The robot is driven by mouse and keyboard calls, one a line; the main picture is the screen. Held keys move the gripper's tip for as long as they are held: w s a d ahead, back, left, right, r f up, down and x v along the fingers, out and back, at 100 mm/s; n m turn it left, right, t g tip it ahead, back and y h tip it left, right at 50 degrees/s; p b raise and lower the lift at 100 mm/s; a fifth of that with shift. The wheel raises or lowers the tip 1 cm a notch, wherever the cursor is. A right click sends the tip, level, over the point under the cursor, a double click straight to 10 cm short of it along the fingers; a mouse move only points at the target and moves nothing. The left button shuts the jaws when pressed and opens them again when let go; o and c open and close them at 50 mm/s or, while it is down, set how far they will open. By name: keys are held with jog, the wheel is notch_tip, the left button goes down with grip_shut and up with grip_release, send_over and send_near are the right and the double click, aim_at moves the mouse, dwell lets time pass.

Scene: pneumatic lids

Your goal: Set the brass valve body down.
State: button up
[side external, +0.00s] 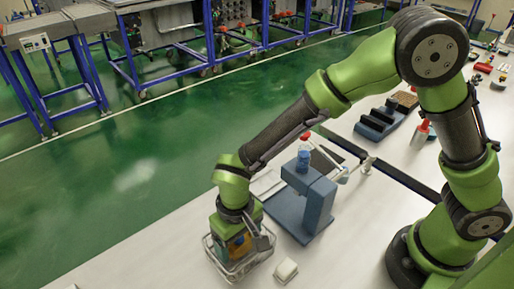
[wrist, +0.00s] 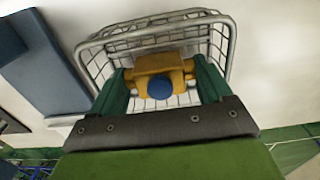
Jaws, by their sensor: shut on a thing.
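The brass valve body (wrist: 160,69) is a golden-yellow block with a round blue part facing the camera in the wrist view. My gripper (wrist: 160,82) is shut on it, with one dark green finger on each side. A wire basket (wrist: 93,52) of grey metal lies around and beyond the valve in the wrist view. In the side external view my gripper (side external: 240,246) is down at the wire basket (side external: 222,268), and the yellow valve shows between its fingers. I cannot tell whether the valve touches the basket floor.
A small pale block (side external: 286,270) lies on the white table in front. A dark blue rack (side external: 382,122) is farther back. The table's edge runs close on the left.

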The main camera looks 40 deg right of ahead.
jog(key=o, duration=1.2)
jog(key=shift+f, duration=0.15)
jog(key=shift+o, duration=0.2)
notch_tip(320, 180, up, 12)
jog(key=d+r+m+t+y, duration=0.25)
jog(key=d+r, duration=0.55)
jog(key=d, duration=0.4)
jog(key=s+d+r+m+t, duration=0.1)
jog(key=s+d+r+t, duration=0.2)
jog(key=s+d, duration=0.3)
jog(key=d+t, duration=0.1)
jog(key=d, duration=0.4)
jog(key=shift+s+d+m+t, duration=0.35)
jog(key=shift+s+d, duration=0.05)
jog(key=shift+r+h, duration=0.1)
jog(key=shift+h, duration=0.15)
